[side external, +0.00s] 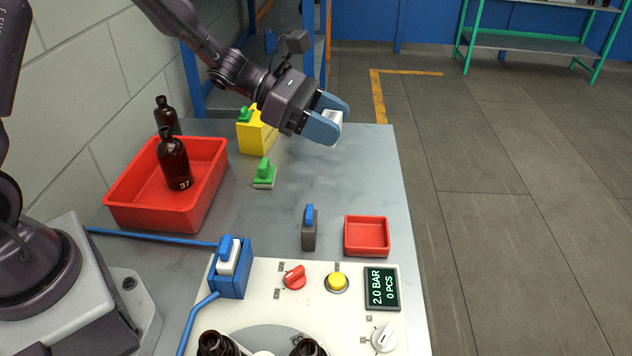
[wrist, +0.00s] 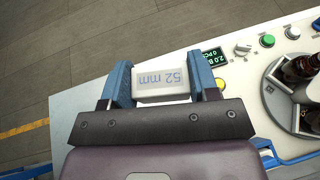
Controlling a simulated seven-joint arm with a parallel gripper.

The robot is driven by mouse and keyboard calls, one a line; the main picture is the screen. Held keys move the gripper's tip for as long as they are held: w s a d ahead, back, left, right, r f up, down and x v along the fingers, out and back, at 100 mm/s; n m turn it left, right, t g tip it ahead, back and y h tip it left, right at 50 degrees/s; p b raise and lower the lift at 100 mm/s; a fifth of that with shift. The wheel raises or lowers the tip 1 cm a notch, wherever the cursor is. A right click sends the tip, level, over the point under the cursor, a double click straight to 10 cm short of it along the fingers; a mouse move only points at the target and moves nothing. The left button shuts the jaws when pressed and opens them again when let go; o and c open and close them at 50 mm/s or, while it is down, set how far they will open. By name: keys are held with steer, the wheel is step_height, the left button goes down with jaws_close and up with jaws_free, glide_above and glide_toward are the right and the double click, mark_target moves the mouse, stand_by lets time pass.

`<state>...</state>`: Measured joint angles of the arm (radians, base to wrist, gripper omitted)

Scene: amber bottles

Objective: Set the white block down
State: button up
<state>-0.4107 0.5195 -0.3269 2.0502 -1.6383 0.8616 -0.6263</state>
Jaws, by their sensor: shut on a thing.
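The white block (side external: 333,117) is between the blue fingers of my gripper (side external: 327,120). It also shows in the wrist view (wrist: 161,84), with "52 mm" printed on its face. My gripper (wrist: 163,84) is shut on it, one finger on each side. In the side view the block is held in the air above the far right part of the grey table (side external: 365,170). The fingers hide part of the block there.
A red bin (side external: 130,215) holds a bottle (side external: 173,160); another bottle (side external: 163,115) stands behind. The table's right middle is clear.

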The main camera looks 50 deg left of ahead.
steer(key=s+d+f+m+g+h, duration=0.1)
steer(key=s+d+f+m+g, duration=0.1)
steer(key=s+m+g, duration=0.3)
steer(key=s+d+f+m+g, duration=0.2)
steer(key=f+m+g, duration=0.1)
steer(key=m+g, duration=0.3)
steer(key=s+a+f+m+g+y, duration=0.25)
steer(key=a+m+g+y, duration=0.2)
steer(key=m+y, duration=0.35)
steer(key=s+a+f+m+g+y, duration=0.1)
steer(key=s+a+m+g+y, duration=0.3)
steer(key=m+y, duration=0.45)
steer(key=w+a+r+m+t+y, duration=0.85)
steer(key=m+t, duration=0.35)
steer(key=m, duration=0.3)
glide_above(316, 182)
steer(key=shift+y, duration=0.3)
steer(key=f, duration=1.9)
steer(key=shift+s+f, duration=0.25)
steer(key=shift+s, duration=0.05)
steer(key=shift+w+f, duration=0.2)
steer(key=shift+f, duration=1.7)
